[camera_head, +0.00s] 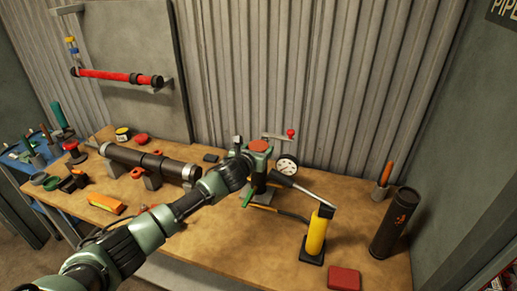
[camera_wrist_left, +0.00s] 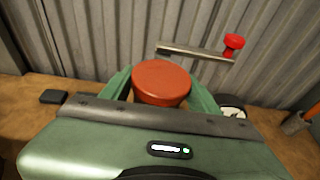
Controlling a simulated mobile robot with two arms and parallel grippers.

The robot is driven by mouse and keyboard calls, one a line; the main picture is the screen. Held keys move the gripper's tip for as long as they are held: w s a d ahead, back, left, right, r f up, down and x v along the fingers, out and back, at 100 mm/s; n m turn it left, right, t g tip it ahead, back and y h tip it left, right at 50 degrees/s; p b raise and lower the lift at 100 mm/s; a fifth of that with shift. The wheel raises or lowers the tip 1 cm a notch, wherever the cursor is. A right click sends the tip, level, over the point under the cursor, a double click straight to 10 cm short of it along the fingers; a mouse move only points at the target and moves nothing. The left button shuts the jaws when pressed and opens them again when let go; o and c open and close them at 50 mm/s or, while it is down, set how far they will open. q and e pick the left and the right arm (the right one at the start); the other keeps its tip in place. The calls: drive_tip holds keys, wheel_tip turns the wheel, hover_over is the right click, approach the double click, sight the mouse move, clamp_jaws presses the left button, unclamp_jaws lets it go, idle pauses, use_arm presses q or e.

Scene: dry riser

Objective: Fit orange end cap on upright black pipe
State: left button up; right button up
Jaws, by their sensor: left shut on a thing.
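The orange-red end cap (camera_head: 258,146) is round with a flat top. In the left wrist view the cap (camera_wrist_left: 162,80) sits between the two green fingers of my left gripper (camera_wrist_left: 162,92), which is shut on it. In the head view my left gripper (camera_head: 250,158) is above the back middle of the bench, beside the pressure gauge. A short dark upright piece, seemingly the black pipe (camera_head: 259,183), shows below the cap on a dark base. I cannot tell whether cap and pipe touch; the gripper hides the join. My right gripper is not in view.
A valve arm with a red knob (camera_head: 290,133) and a gauge (camera_head: 286,165) stand close by. A yellow hand pump (camera_head: 316,236), a black canister (camera_head: 394,224) and a red box (camera_head: 344,279) are to the right. A horizontal dark pipe (camera_head: 152,160) lies left. A corrugated wall is behind.

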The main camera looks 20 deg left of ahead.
use_arm(q)
drive_tip(key=shift+f, duration=0.25)
drive_tip(key=o, duration=1.7)
drive_tip(key=shift+r, duration=0.1)
drive_tip(key=shift+s, duration=0.2)
drive_tip(key=b+v, duration=0.1)
drive_tip(key=v, duration=0.6)
drive_tip(key=shift+s, duration=0.25)
drive_tip(key=shift+r, duration=0.1)
